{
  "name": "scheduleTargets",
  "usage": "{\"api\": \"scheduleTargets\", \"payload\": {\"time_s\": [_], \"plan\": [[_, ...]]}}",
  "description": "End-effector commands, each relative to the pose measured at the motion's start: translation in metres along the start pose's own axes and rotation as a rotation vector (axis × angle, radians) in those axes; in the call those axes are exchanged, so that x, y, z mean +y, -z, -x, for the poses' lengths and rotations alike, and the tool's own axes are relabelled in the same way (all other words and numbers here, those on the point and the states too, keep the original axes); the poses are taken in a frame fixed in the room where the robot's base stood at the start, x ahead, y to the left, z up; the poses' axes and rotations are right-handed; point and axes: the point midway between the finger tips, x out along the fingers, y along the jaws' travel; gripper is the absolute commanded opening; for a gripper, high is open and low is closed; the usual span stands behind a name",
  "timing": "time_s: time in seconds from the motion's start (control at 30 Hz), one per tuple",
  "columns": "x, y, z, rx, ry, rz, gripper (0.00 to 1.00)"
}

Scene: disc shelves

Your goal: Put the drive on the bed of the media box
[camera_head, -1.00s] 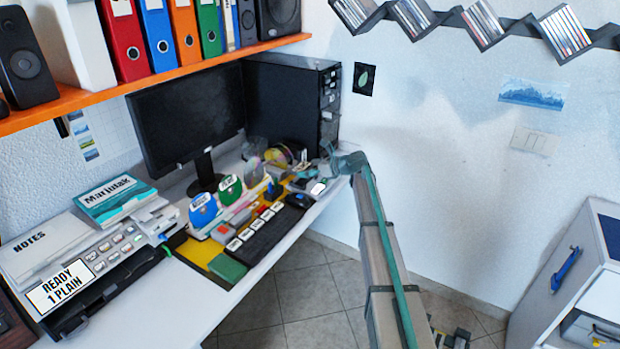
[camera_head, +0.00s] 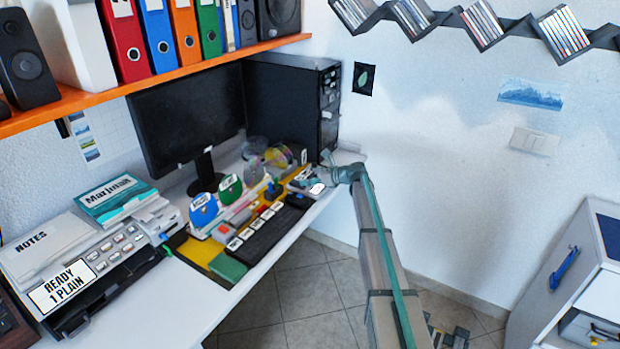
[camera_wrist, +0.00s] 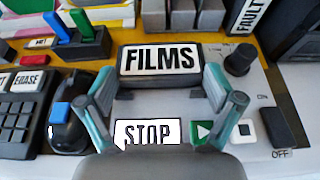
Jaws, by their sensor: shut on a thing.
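The drive (camera_wrist: 160,62), a dark block with a white FILMS label, lies between the fingertips of my gripper (camera_wrist: 158,80) in the wrist view. One teal finger is at each side of it, and the gripper is shut on it. The light grey media box (camera_wrist: 262,100) is under and around the fingers, with a STOP label, a green play button, a dark knob and an ON/OFF switch. The drive is over the box's upper part; I cannot tell whether it touches the bed. In the head view my gripper (camera_head: 326,176) is at the desk's far right end, and the drive is hard to make out.
Behind the drive stand grey cases (camera_wrist: 195,18) and a rack with blue and green sticks (camera_wrist: 75,42). A dark keypad (camera_wrist: 22,122) and a dark rounded device with a blue top (camera_wrist: 68,130) lie left. The computer tower (camera_head: 295,105) stands close behind.

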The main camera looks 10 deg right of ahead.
Motion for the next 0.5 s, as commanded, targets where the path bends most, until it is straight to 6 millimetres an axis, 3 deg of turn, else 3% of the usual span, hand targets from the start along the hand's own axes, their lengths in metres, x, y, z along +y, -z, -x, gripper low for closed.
{"api": "scheduleTargets", "payload": {"time_s": [0.47, 0.5], "plan": [[0.002, 0.019, -0.006, 0.012, -0.005, -0.001, 0.50], [0.003, 0.019, -0.006, 0.013, -0.005, -0.001, 0.98]]}}
